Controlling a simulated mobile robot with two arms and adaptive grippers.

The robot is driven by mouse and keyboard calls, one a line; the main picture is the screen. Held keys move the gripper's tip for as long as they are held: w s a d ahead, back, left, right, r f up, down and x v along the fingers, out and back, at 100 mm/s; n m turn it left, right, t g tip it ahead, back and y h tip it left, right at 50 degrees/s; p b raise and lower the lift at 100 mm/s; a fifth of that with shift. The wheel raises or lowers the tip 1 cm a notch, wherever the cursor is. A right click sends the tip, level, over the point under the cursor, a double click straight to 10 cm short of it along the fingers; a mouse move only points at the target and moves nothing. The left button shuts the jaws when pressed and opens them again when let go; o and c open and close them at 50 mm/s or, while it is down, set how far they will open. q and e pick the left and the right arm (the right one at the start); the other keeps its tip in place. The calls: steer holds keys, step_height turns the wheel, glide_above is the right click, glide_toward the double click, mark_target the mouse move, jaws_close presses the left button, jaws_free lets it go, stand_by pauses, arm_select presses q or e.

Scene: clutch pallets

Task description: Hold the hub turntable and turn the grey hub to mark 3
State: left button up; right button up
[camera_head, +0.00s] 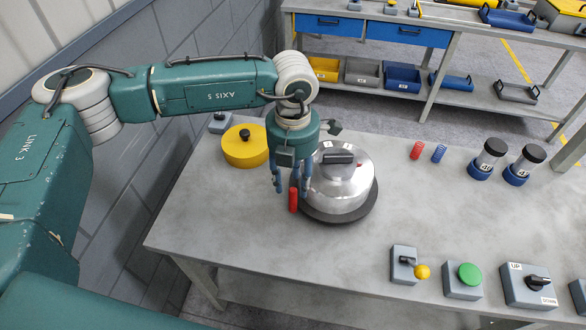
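The grey hub (342,185) is a shiny metal drum with a dark bar handle on its lid. It sits on the dark round turntable (355,214) on the bench. A red upright handle (293,202) stands at the turntable's left edge. My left gripper (292,190) points down just left of the hub. Its fingers are apart on either side of the red handle, with gaps showing, so it looks open. The gripper hides part of the hub's left side. My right gripper is out of view.
A yellow round drum (245,150) stands left of the gripper. Red (417,151) and blue (439,153) springs and two black-capped jars (488,158) stand to the right. Control boxes (463,281) line the bench's front edge. The bench between is bare.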

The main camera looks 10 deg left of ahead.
mark_target(293, 198)
arm_select(q)
step_height(293, 198, down, 8)
steer(key=shift+r, duration=0.25)
steer(key=shift+c, duration=0.3)
jaws_close()
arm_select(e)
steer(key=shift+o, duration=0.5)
